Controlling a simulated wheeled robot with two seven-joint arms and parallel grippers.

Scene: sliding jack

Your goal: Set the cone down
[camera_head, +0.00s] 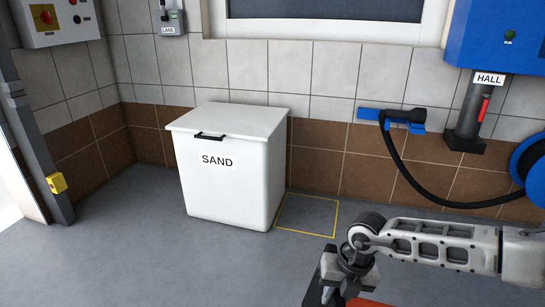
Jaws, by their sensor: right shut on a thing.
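My right gripper (333,290) comes in from the right at the bottom edge, pointing down over the floor. It is shut on an orange thing (368,303), which I take to be the cone. Only a small orange part shows beside and below the gripper; the rest is cut off by the frame, so its tilt and whether it touches the floor cannot be told. My left gripper is not in view.
A white bin marked SAND (230,175) stands against the tiled wall. A yellow-outlined floor square (308,214) right of it is empty. A black hose (400,165) hangs at right near a blue HALL box (490,40). The grey floor (140,250) at front left is clear.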

